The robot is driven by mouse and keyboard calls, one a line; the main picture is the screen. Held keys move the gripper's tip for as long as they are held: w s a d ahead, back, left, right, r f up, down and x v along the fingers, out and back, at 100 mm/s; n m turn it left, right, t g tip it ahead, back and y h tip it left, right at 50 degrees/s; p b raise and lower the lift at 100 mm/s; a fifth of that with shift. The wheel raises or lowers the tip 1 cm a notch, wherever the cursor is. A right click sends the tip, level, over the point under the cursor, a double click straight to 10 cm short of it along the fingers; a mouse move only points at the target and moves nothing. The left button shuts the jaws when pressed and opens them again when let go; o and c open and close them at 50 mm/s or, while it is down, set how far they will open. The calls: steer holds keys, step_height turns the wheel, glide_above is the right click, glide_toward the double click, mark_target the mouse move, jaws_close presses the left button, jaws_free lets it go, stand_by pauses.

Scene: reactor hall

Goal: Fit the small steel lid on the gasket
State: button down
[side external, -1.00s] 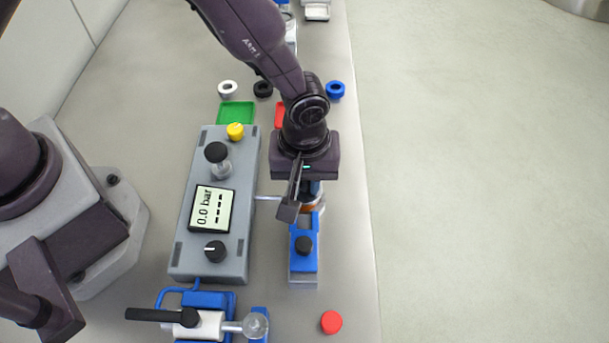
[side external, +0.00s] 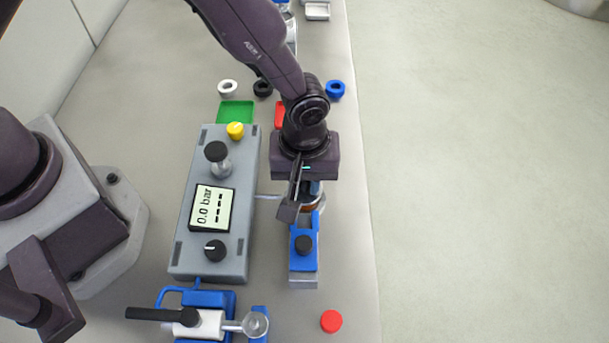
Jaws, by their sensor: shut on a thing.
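My gripper (side external: 301,208) points down over the blue fixture at the right of the grey gauge box. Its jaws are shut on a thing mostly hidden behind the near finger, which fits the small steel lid. A bit of blue (side external: 316,188) shows just right of the finger. Under it a brown-orange ring (side external: 312,206), which looks like the gasket seat, and a pale steel rim (side external: 322,207) show in part. I cannot tell whether the lid touches the gasket.
The gauge box (side external: 225,254) with its display stands close left of my gripper. A red cap (side external: 331,321), a lever valve (side external: 205,322), a green tray (side external: 236,112) and several rings stand around. The table edge is right.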

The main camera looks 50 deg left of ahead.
steer(key=shift+f, duration=0.4)
stand_by(0.3)
steer(key=shift+c, duration=2.4)
jaws_free()
steer(key=shift+r, duration=3.55)
